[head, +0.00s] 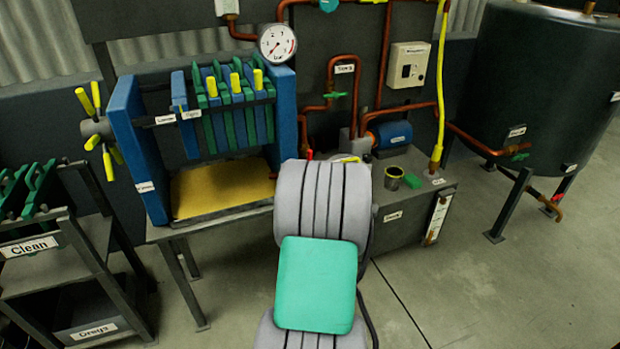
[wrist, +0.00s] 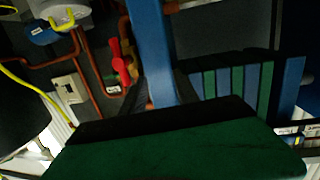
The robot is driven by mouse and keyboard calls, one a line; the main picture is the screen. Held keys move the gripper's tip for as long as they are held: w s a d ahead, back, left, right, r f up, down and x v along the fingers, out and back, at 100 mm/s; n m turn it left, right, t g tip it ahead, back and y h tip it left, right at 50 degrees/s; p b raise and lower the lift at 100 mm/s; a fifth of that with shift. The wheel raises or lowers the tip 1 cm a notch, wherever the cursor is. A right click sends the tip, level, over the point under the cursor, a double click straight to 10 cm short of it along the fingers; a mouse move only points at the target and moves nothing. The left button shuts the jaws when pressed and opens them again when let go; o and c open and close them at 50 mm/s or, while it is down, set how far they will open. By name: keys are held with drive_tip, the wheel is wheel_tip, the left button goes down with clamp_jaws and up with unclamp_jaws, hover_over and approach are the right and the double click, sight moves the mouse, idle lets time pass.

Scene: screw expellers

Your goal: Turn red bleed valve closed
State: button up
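A red handle, which looks like the bleed valve (wrist: 120,66), shows in the wrist view left of my fingers, on copper pipework beside a blue upright. In the head view a small red tip (head: 310,154) shows just above my arm, probably the same valve; most of it is hidden. My gripper (wrist: 162,72) shows in the wrist view as two dark fingers spread apart, with the blue upright behind the gap. The fingers are apart from the red handle. I see nothing held. In the head view my grey and teal arm hides the gripper.
The blue filter press (head: 126,150) with green and blue plates stands left of my arm. A grey pump tank (head: 400,215) stands right of it. Copper pipes and a gauge (head: 277,43) are behind. A large dark tank (head: 545,95) with another red valve handle (head: 557,198) stands at right.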

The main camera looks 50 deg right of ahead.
sight(310, 157)
drive_tip(key=s+d+f+m+h, duration=0.1)
drive_tip(key=s+d+m+h, duration=0.1)
drive_tip(key=s+d, duration=0.25)
drive_tip(key=x, duration=0.8)
drive_tip(key=shift+a, duration=0.1)
clamp_jaws()
